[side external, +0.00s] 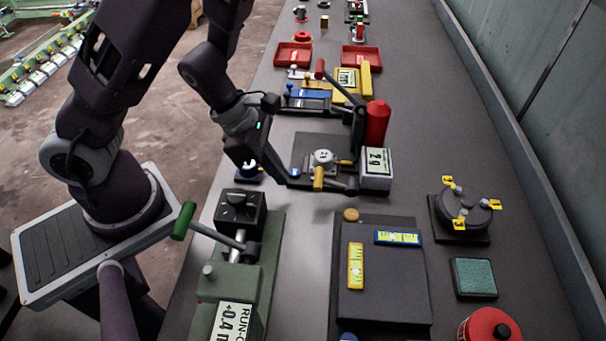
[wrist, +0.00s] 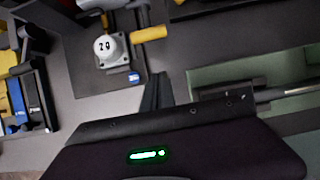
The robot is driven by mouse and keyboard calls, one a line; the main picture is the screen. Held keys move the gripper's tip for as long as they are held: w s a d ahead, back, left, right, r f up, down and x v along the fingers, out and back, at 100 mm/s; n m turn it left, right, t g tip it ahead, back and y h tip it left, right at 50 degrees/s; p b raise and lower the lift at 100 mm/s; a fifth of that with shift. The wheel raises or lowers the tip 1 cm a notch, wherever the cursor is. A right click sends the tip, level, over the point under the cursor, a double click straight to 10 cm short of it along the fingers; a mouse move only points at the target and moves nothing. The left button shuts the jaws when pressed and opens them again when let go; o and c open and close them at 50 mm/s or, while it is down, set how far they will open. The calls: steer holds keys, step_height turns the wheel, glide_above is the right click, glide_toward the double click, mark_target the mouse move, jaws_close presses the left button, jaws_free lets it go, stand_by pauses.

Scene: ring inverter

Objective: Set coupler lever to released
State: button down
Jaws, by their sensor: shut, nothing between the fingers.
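A short lever with a yellow handle (side external: 318,178) stands beside a pale round dial (side external: 323,157) on a dark square plate. In the wrist view the yellow handle (wrist: 149,34) points right from the dial (wrist: 106,46), with a small blue tag (wrist: 134,78) at the plate's corner. No readable label tells which lever is the coupler lever. My gripper (side external: 283,179) is low by the plate's near-left corner, to the left of the yellow handle. In the wrist view its fingers (wrist: 157,90) are together and empty, apart from the handle. The fingertips are partly obscured in the side view.
A green-handled lever (side external: 184,220) rises from a green machine (side external: 228,285) in front. A red cylinder (side external: 377,123) and a label block (side external: 375,168) stand right of the plate. A red-knobbed lever (side external: 320,69) is behind.

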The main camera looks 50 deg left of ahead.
mark_target(334, 184)
steer(key=shift+w+d+f, duration=0.2)
steer(key=shift+w+f, duration=0.05)
steer(key=shift+f, duration=0.35)
steer(key=x, duration=0.3)
steer(key=shift+w+d+r, duration=0.35)
steer(key=shift+d+r, duration=0.05)
steer(key=shift+r, duration=0.15)
steer(key=shift+w+d+r, duration=0.35)
steer(key=shift+d+r, duration=0.05)
steer(key=shift+r, duration=0.15)
steer(key=shift+w+d+r, duration=0.25)
steer(key=shift+w+r, duration=0.05)
steer(key=shift+r, duration=0.1)
steer(key=shift+r, duration=0.1)
